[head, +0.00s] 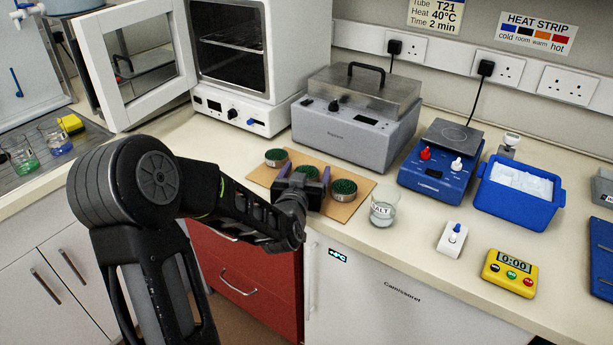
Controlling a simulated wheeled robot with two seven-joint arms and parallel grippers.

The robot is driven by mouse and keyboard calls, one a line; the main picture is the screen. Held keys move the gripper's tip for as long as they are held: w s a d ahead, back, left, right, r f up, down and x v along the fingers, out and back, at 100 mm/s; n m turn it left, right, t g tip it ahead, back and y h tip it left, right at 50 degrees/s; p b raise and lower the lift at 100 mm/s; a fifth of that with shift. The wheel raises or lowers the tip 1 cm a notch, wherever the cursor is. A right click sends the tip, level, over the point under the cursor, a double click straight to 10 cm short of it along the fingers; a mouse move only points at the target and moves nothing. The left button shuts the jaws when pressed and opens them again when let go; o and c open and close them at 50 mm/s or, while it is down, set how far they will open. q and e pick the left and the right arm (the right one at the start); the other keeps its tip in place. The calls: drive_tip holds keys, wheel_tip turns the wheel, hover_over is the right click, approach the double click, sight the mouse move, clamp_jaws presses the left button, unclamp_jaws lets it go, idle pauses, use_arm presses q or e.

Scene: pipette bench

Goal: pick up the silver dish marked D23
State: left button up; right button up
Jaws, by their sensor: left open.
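Three silver dishes with green contents stand in a row on a brown board: a left dish (276,158), a middle dish (307,174) and a right dish (343,191). No marking is readable on any of them, so I cannot tell which is D23. My left gripper (305,171) reaches over the board's front edge and is open. Its two fingers appear on either side of the middle dish, and the gripper body hides that dish's front. I cannot tell whether the fingers touch it. My right gripper is not in view.
A glass marked "ALT" (383,210) stands just right of the brown board (349,213). Behind are a grey lidded bath (350,135) and an open white oven (232,105). A blue hotplate (436,178), ice tub (517,200) and yellow timer (509,273) stand to the right.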

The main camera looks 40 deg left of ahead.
use_arm(q)
drive_tip(key=shift+c, duration=0.3)
drive_tip(key=c, duration=1.4)
